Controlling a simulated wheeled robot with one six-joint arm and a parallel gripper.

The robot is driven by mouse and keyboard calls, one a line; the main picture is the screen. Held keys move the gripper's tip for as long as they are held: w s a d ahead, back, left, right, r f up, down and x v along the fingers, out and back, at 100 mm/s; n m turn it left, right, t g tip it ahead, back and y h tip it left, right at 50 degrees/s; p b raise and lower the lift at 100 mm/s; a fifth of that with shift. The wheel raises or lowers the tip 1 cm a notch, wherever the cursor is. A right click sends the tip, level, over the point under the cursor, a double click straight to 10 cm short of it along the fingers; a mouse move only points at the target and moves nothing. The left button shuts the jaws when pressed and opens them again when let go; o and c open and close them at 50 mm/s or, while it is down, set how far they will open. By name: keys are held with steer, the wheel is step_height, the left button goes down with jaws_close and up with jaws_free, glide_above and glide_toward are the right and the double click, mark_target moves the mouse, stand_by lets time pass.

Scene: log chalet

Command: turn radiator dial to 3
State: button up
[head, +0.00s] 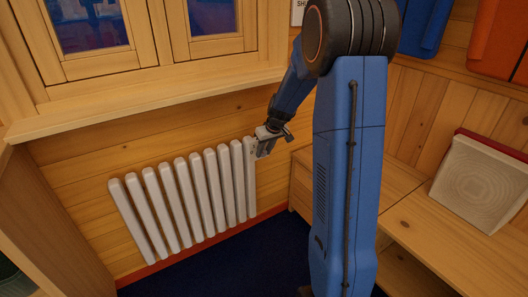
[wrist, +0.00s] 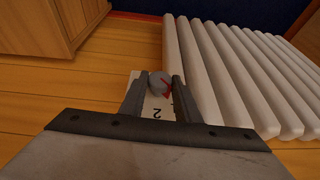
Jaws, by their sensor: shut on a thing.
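The white radiator (head: 183,200) hangs on the log wall under the window, and its ribs (wrist: 205,80) fill the right of the wrist view. The grey round dial (wrist: 159,83) with a red pointer mark sits between the two fingers of my gripper (wrist: 158,88). My gripper is shut on the dial's sides. A pale scale plate (wrist: 154,103) beside the dial shows a "2" and part of another dark mark; the rest is hidden by the fingers. In the head view my gripper (head: 263,143) is at the radiator's upper right end, and the dial cannot be made out there.
The window sill (head: 150,100) juts out above the radiator. A wooden bench (head: 400,195) stands on the right, with a pale square panel (head: 480,180) on it. A wooden cabinet (head: 50,225) stands on the left. The dark blue floor (head: 235,265) before the radiator is clear.

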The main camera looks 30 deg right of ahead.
steer(key=shift+d+f+m+t+y, duration=0.35)
steer(key=shift+m+y, duration=0.35)
steer(key=shift+y, duration=1.95)
steer(key=shift+d+f+m+t+y, duration=0.3)
steer(key=shift+m+y, duration=0.4)
steer(key=shift+y, duration=2)
steer(key=shift+d+f+m+t+y, duration=0.3)
steer(key=shift+m+y, duration=0.4)
steer(key=shift+y, duration=1.95)
steer(key=o, duration=1)
steer(key=v, duration=1.7)
steer(key=shift+d+f, duration=0.2)
steer(key=shift+d, duration=0.1)
